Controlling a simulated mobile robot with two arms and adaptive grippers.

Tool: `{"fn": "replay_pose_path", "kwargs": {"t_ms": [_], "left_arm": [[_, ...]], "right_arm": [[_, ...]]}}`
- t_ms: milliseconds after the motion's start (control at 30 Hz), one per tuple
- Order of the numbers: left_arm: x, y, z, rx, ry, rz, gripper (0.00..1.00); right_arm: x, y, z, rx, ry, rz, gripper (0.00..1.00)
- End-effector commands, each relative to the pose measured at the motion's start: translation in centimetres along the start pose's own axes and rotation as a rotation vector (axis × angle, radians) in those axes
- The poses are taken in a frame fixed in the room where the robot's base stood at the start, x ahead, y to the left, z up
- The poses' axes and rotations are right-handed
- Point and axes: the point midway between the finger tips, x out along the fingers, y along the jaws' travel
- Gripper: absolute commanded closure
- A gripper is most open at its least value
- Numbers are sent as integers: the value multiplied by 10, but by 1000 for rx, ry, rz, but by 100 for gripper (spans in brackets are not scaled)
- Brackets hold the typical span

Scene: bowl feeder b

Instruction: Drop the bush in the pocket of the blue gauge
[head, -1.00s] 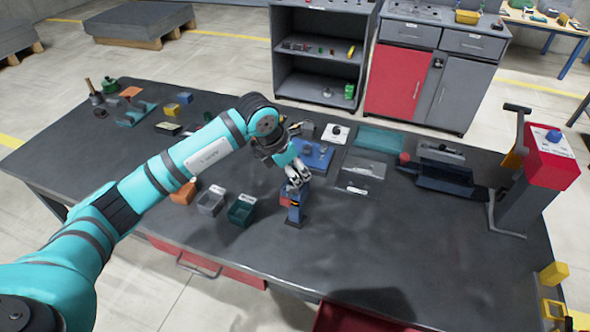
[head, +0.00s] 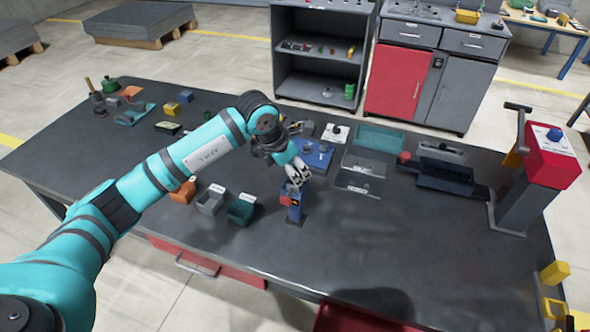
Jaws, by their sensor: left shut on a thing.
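My left gripper (head: 294,187) points down over the front middle of the bench. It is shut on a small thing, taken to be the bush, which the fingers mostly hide. Directly below stands a small upright blue block (head: 296,214) with red and orange parts near its top. The fingertips are at or just above its top; I cannot tell whether they touch. A flat blue plate (head: 321,160) with grey round parts lies behind the gripper. I cannot tell for sure which blue piece is the gauge, and no pocket shows clearly. My right gripper is out of view.
Grey (head: 210,201) and green (head: 241,210) bins stand left of the block. Labelled grey trays (head: 358,183) and a dark blue tray (head: 443,179) lie to the right. A red-topped press (head: 553,158) stands at the right edge. The bench front right is clear.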

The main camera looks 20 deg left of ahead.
Motion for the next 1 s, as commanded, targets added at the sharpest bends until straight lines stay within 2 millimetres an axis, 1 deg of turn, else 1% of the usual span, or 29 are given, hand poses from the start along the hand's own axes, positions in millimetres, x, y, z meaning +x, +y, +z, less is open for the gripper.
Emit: {"fn": "replay_pose_path", "kwargs": {"t_ms": [400, 600, 633, 800, 833, 1000], "left_arm": [[0, 0, 0, 1, -1, 0, 100], [0, 0, 0, 0, -1, 0, 100], [0, 0, 0, 0, -1, 0, 66], [0, 0, 0, 0, -1, 0, 44], [0, 0, 0, 0, 0, 0, 42], [0, 0, 0, 0, 0, 0, 42]], "right_arm": [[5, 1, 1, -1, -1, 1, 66], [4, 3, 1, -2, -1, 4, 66], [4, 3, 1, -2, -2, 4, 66], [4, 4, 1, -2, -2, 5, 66], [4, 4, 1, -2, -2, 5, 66], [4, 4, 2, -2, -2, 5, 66]]}}
